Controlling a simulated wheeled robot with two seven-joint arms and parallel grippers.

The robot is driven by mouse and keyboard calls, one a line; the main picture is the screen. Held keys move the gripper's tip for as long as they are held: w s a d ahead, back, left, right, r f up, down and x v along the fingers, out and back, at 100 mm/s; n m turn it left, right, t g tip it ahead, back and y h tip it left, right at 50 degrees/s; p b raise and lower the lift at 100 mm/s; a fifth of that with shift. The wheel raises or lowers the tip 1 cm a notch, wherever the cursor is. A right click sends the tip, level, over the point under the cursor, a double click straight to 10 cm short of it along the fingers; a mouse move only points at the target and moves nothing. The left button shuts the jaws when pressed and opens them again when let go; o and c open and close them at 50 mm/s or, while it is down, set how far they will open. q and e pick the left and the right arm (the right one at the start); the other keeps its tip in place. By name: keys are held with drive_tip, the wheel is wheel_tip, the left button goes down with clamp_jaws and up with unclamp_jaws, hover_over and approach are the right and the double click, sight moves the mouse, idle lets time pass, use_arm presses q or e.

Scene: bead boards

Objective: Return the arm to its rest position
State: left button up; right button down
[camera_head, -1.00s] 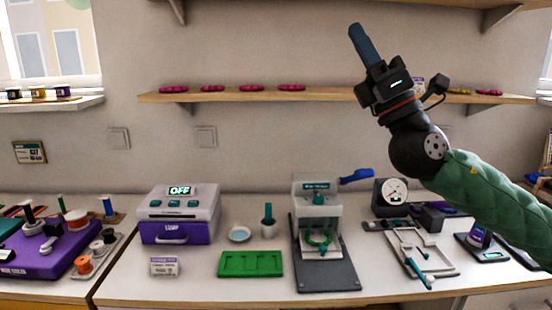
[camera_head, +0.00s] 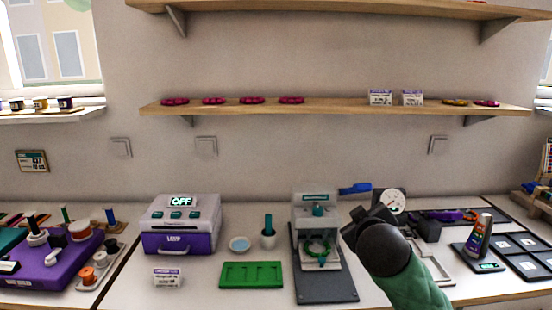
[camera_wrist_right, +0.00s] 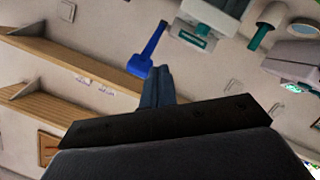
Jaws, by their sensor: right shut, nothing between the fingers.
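My right arm, with its green sleeve, comes in from the lower right of the head view. Its dark right gripper (camera_head: 350,232) is in front of the bench, just right of the grey press (camera_head: 317,225); the fingers are mostly hidden there by the wrist. In the right wrist view the blue-grey fingers (camera_wrist_right: 156,84) are together with nothing between them. The press's blue handle (camera_wrist_right: 150,48) shows just beyond the fingertips in that view, and I cannot tell the gap. My left gripper is not in view.
A purple-and-grey box (camera_head: 180,225) marked OFF and a green tray (camera_head: 251,275) stand left of the press. A dial gauge (camera_head: 393,201) is behind my right arm. A spray-like bottle (camera_head: 480,236) stands at right. A wooden shelf (camera_head: 335,107) runs along the wall.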

drive_tip(key=s+a+f+m+g+y+p, duration=0.1)
drive_tip(key=s+f+g, duration=0.1)
drive_tip(key=s+f, duration=0.45)
drive_tip(key=s+a+f+g+y+p, duration=0.1)
drive_tip(key=s+a+f+g, duration=0.15)
drive_tip(key=f, duration=0.65)
drive_tip(key=s+f+m+g+y+p, duration=0.1)
drive_tip(key=s+f+g+p, duration=0.1)
drive_tip(key=s+f, duration=0.45)
use_arm(q)
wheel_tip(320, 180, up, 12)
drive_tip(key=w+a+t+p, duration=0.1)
drive_tip(key=p, duration=0.1)
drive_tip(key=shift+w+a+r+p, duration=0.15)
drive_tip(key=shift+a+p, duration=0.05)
drive_tip(key=shift+p, duration=0.2)
use_arm(e)
drive_tip(key=s+a+f+m+g, duration=0.1)
drive_tip(key=s+f+g, duration=0.2)
drive_tip(key=s+f, duration=0.5)
drive_tip(key=s+a+f+m+g, duration=0.1)
drive_tip(key=s+f+g, duration=0.2)
drive_tip(key=s+f, duration=0.5)
drive_tip(key=s, duration=0.6)
drive_tip(key=shift+a+f+y, duration=0.2)
drive_tip(key=shift+a+y, duration=0.1)
drive_tip(key=shift+a, duration=0.1)
drive_tip(key=shift+s, duration=0.15)
